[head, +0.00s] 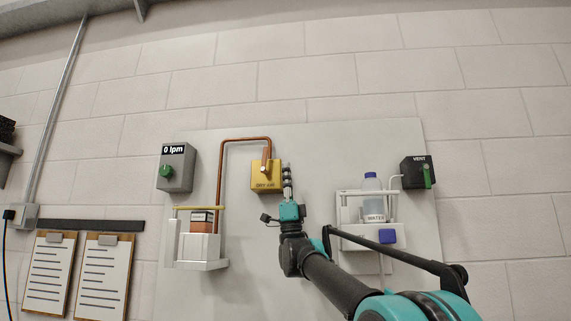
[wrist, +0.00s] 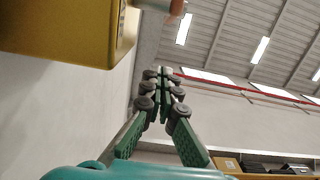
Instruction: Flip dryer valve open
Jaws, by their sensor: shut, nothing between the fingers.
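A yellow box (head: 264,178) with a small dark label, too small to read surely, is on the grey panel; a copper pipe (head: 246,139) runs down to a pale fitting (head: 264,168) on its front. I cannot tell the valve lever's position. My gripper (head: 287,168) is upright just right of the yellow box, fingers pointing up. In the wrist view the fingertips (wrist: 164,72) are together and empty. The yellow box (wrist: 65,32) is at upper left there, with a pale and copper-coloured end (wrist: 172,6) above and clear of the fingertips.
A grey box (head: 176,168) with a green knob reads "0 lpm". Below it a white holder (head: 202,251) carries an orange-brown item. Right of my arm are a water bottle (head: 373,195) and a black VENT box (head: 413,173) with a green handle. Clipboards (head: 49,275) hang at left.

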